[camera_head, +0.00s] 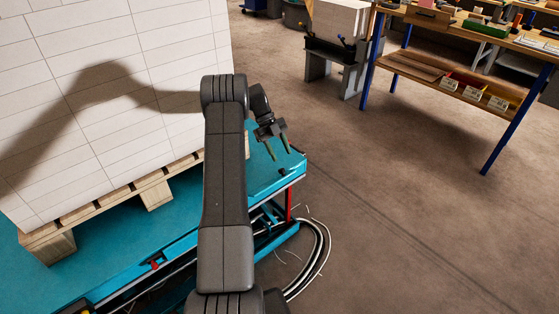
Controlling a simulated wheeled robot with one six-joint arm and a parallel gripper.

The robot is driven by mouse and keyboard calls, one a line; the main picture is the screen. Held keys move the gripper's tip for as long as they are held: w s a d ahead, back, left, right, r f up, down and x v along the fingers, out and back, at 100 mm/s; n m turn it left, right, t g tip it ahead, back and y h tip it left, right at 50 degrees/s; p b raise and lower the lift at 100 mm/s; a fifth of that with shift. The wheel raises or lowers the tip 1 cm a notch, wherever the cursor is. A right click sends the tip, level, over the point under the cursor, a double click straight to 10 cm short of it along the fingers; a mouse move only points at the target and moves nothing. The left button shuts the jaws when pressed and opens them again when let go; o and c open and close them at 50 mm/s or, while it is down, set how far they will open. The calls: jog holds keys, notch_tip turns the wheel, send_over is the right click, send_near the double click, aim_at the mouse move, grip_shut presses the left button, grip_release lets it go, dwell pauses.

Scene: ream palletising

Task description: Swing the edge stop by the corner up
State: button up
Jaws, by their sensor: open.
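My gripper (279,155) hangs above the right end of the teal lift table (180,240), with its two fingers apart and nothing between them. A small dark piece (285,171), which looks like the edge stop by the corner, lies low on the table top near its right corner. It is just below and beyond my fingertips in the picture, and a gap seems to separate them. Its exact shape and hinge are too small to make out. My arm covers the middle of the table.
A tall stack of white reams (110,90) stands on a wooden pallet (155,195) at the left. Cables (322,245) loop on the floor beside the table. A workbench (470,45) with blue legs stands at the upper right. The floor between is clear.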

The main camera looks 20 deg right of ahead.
jog(key=shift+r, duration=0.95)
